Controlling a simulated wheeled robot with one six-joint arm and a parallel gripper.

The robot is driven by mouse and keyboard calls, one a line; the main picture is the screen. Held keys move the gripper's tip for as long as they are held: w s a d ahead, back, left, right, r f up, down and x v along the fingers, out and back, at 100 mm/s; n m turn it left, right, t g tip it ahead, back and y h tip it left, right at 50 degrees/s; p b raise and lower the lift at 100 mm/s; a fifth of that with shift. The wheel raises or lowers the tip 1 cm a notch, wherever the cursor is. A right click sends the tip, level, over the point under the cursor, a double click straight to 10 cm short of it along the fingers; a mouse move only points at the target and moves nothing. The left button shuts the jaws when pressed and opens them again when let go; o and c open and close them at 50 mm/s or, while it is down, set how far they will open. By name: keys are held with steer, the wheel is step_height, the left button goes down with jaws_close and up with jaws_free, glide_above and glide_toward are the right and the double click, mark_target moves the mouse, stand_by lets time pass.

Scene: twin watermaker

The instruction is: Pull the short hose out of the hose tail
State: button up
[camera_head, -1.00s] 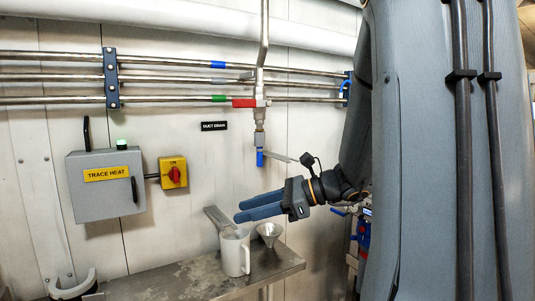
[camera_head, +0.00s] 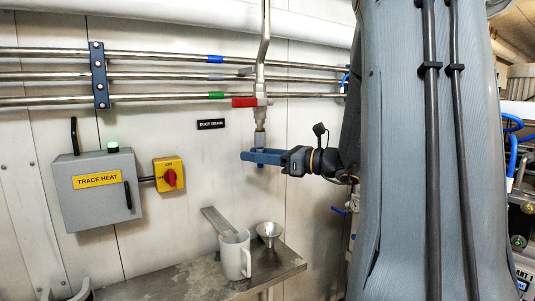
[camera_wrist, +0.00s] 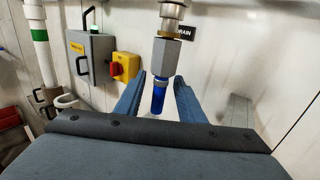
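The short blue hose (camera_wrist: 158,98) hangs straight down from the grey metal hose tail (camera_wrist: 164,62) at the lower end of the vertical drain pipe. In the head view the hose tail (camera_head: 260,139) sits just above my gripper (camera_head: 262,157), and only the hose's lower tip shows below the fingers. In the wrist view my gripper (camera_wrist: 166,92) is open, with one blue finger on each side of the hose. Gaps show between the hose and both fingers.
A white jug (camera_head: 235,256) and a metal funnel (camera_head: 268,231) stand on the steel shelf (camera_head: 190,280) below. A red-handled valve (camera_head: 246,102) is above the hose tail. The trace heat box (camera_head: 98,188) and yellow switch (camera_head: 168,175) are to the left.

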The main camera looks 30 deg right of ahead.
steer(key=x, duration=0.3)
steer(key=shift+p, duration=0.3)
steer(key=shift+s, duration=0.1)
steer(key=shift+c, duration=0.2)
jaws_close()
